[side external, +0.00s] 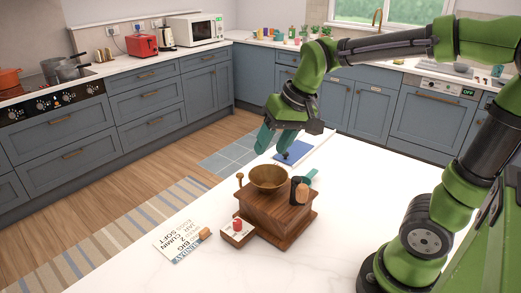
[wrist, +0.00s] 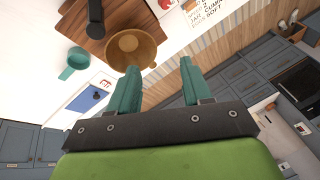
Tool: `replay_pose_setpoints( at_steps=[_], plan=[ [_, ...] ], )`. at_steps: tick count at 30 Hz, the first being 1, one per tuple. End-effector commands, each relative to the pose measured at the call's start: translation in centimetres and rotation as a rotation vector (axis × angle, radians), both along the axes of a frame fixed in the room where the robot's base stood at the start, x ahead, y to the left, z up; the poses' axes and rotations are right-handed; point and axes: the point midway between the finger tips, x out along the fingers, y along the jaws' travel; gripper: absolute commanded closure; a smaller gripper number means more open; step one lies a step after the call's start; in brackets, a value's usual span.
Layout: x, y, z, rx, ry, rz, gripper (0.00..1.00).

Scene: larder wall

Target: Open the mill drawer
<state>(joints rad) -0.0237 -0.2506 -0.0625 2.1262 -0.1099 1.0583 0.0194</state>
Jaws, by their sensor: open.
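The mill (side external: 275,212) is a brown wooden box on the white worktop, with a brass bowl (side external: 268,178) on top; the bowl also shows in the wrist view (wrist: 132,48). A small wooden piece with a pale top and a red item (side external: 238,229) sticks out low at the mill's left front. I cannot tell whether it is the drawer, partly out, or a separate piece. My gripper (side external: 272,142) is above the worktop behind the bowl, apart from the mill. In the wrist view its teal fingers (wrist: 160,67) are spread and empty, with the bowl beyond the left finger.
A printed card (side external: 182,241) lies left of the mill with a small wooden cylinder (side external: 205,233) on it. A dark cylinder (wrist: 95,18) and a teal scoop (wrist: 72,62) are close by the mill. A blue pad (side external: 293,152) lies behind. The front worktop is clear.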

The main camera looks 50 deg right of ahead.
Motion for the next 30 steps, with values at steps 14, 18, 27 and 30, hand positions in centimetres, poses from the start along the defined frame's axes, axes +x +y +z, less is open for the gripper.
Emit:
replay_pose_setpoints(
  at_steps=[14,18,27,30],
  plan=[
    [14.4,-4.5,-1.8,-0.086,0.355,-0.280,0.51],
    [15.1,-4.8,0.1,-0.083,0.368,-0.354,0.51],
    [14.5,-4.5,-2.1,-0.070,0.401,-0.380,0.51],
    [14.5,-4.5,-4.2,-0.069,0.401,-0.379,0.51]
  ],
)
